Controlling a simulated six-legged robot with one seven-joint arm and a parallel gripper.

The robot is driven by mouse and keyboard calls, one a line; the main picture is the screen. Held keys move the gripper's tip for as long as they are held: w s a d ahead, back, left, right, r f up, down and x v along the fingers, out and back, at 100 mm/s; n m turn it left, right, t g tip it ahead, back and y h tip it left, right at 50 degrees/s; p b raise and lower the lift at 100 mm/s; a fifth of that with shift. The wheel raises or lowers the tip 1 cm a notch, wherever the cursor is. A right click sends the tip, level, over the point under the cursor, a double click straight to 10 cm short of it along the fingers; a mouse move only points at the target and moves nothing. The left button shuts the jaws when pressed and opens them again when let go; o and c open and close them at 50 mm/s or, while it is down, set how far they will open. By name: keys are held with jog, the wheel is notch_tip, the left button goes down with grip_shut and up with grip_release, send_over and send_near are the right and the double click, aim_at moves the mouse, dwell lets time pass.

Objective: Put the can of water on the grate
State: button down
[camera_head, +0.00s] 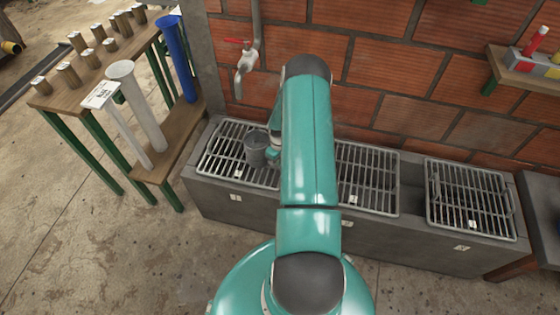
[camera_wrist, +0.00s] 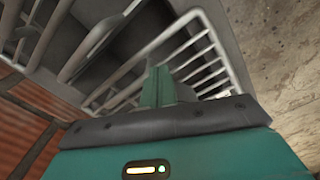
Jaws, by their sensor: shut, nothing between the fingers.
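In the head view, my arm hides most of the gripper; a small teal part shows close beside the can's right side. I cannot tell whether it touches the can. The can is not clearly seen in the wrist view.
A middle grate (camera_head: 368,178) and a right grate (camera_head: 470,200) lie on the concrete trough. A red-handled tap (camera_head: 246,58) is on the brick wall above. A wooden table (camera_head: 75,95) with tubes stands left. A shelf (camera_head: 535,75) is at upper right.

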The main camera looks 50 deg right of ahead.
aim_at(266, 147)
jog(key=w, duration=0.7)
jog(key=shift+a, duration=0.1)
jog(key=shift+s, duration=0.15)
